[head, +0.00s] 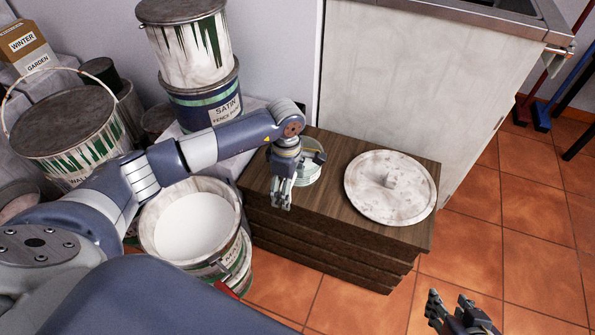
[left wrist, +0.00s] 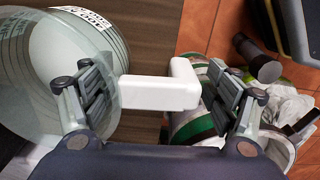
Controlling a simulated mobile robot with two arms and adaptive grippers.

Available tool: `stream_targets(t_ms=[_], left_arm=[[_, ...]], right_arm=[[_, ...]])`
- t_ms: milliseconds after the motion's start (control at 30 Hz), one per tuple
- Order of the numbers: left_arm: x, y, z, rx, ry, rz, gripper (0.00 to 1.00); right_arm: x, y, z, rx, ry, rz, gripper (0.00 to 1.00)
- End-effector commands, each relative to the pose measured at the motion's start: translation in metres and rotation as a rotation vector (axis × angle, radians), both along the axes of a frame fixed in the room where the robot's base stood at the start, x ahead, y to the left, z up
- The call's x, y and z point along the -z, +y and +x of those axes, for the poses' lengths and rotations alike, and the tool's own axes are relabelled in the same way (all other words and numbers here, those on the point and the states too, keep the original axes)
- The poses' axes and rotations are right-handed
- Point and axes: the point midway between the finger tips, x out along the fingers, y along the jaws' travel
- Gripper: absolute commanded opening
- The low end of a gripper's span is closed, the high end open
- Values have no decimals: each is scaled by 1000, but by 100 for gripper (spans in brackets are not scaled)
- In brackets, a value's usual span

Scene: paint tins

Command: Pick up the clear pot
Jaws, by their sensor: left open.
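The clear pot (head: 312,174) stands on the wooden top, mostly hidden behind my left gripper in the head view. In the left wrist view it is a round glass vessel (left wrist: 35,70) with a printed band, at the left. Its white handle (left wrist: 165,90) sticks out to the right, between the two fingers of my left gripper (left wrist: 160,97). That gripper, also in the head view (head: 281,192), is open, with a finger on either side of the handle and gaps visible. My right gripper (head: 455,312) is open and empty at the bottom right of the head view.
A round, paint-stained lid (head: 390,190) lies right of the pot on the wooden stack (head: 330,250). An open tin of white paint (head: 192,225) stands left of it. Stacked tins (head: 190,50) stand behind. The tiled floor (head: 515,215) at the right is largely clear.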

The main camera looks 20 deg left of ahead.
Motion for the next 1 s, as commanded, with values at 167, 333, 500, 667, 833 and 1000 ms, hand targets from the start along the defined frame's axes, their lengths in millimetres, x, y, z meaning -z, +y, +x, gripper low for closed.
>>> stream_targets(t_ms=[167, 333, 500, 667, 833, 1000], left_arm=[[2, 0, 0, 0, -1, -1, 81], [2, 0, 0, 0, -1, 0, 65], [2, 0, 0, 0, 1, 0, 26], [1, 0, 0, 0, -1, 0, 20], [0, 0, 0, 1, 0, 0, 20], [-8, 0, 0, 1, -1, 1, 20]], right_arm=[[-2, 1, 3, -1, -16, 4, 40], [-2, 1, 3, -1, -14, 3, 40], [-2, 1, 2, -1, -14, 3, 40], [-2, 1, 2, -1, -14, 3, 40], [-2, 1, 2, -1, -11, 3, 40], [2, -2, -6, 2, 33, -6, 40]])
